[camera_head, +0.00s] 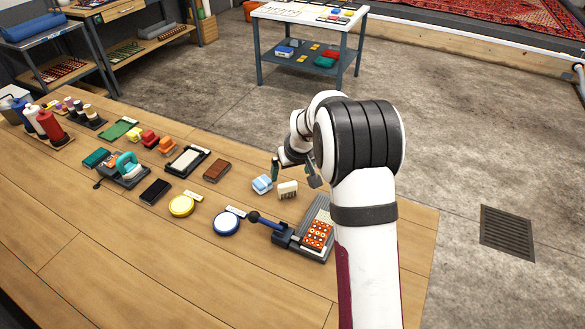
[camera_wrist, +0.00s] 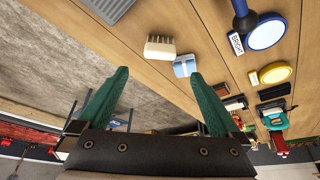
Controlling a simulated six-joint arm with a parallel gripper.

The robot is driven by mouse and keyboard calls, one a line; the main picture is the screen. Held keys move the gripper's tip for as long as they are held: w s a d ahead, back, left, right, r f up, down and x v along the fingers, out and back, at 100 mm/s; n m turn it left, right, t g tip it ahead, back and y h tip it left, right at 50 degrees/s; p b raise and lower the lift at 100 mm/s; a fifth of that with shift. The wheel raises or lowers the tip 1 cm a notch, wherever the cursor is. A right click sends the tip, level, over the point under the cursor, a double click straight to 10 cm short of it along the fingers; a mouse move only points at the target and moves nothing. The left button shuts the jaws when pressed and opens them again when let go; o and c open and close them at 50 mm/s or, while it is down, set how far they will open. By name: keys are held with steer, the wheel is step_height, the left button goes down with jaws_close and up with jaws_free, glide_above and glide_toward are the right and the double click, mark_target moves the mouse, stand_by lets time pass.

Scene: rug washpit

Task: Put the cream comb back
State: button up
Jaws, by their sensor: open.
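The cream comb (camera_head: 287,190) lies on the wooden bench, near its far edge. In the wrist view the cream comb (camera_wrist: 159,47) shows its row of teeth, beyond the fingertips. My gripper (camera_head: 296,174) is above the bench edge, a little beyond the comb, and apart from it. In the wrist view my gripper (camera_wrist: 158,73) has its two green fingers spread wide with nothing between them.
A light blue block (camera_head: 262,184) sits just left of the comb. A grey tray (camera_head: 318,212) with an orange dotted block is to the right. A black-framed tray (camera_head: 187,160), a brown block (camera_head: 217,170) and blue (camera_head: 226,224) and yellow (camera_head: 181,206) discs are further left.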

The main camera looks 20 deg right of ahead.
steer(key=s+a+r+m+g, duration=0.1)
steer(key=s+a+r, duration=0.4)
steer(key=s+r, duration=0.4)
steer(key=s+a+m+g+y, duration=0.1)
steer(key=s+a+m+g, duration=0.1)
steer(key=s, duration=1.3)
steer(key=s+a+r+m+g, duration=0.1)
steer(key=s+a, duration=0.4)
steer(key=s, duration=1)
steer(key=shift+m+g+y, duration=0.4)
steer(key=shift+m, duration=0.4)
steer(key=shift+a+r, duration=0.1)
